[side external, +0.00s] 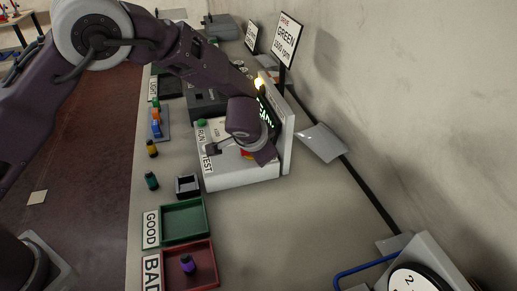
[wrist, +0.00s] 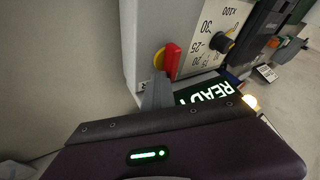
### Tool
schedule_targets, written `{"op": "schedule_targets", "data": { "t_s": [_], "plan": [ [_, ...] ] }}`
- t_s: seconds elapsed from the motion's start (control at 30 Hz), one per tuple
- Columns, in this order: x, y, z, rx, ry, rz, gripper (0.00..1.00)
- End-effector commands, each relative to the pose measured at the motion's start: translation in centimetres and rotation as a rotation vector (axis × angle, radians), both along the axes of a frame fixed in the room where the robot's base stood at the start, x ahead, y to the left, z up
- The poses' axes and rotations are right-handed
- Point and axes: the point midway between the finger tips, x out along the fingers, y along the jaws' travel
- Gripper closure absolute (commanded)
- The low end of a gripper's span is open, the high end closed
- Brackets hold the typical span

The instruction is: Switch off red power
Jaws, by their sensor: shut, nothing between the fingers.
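The red switch handle (wrist: 172,57) on a yellow base (wrist: 159,58) stands out from the face of a white test box in the wrist view. In the side external view only a small red and yellow part (side external: 246,153) shows beside my wrist, which hides the rest. My gripper (wrist: 157,88) is shut and empty, with its grey fingers close to the yellow base and the lower end of the red handle. I cannot tell whether they touch. The white test box (side external: 240,176) carries a "RUN TEST" label and a lit "READY" display (wrist: 207,93).
A dial with a black knob (wrist: 221,42) sits beside the red handle. A lit yellow lamp (side external: 259,84) stands near the display. A green tray (side external: 207,222) and a red tray (side external: 214,270) holding a purple piece (side external: 187,263) lie in front. The wall is close on the right.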

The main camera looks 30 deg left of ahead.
Motion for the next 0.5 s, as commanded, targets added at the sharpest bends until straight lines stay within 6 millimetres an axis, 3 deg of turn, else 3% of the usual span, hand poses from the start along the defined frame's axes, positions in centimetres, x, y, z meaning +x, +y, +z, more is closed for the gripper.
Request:
{"op": "schedule_targets", "data": {
  "t_s": [0.5],
  "plan": [
    [1.3,-0.3,-0.1,0.002,-0.001,0.375,1.00]
  ]
}}
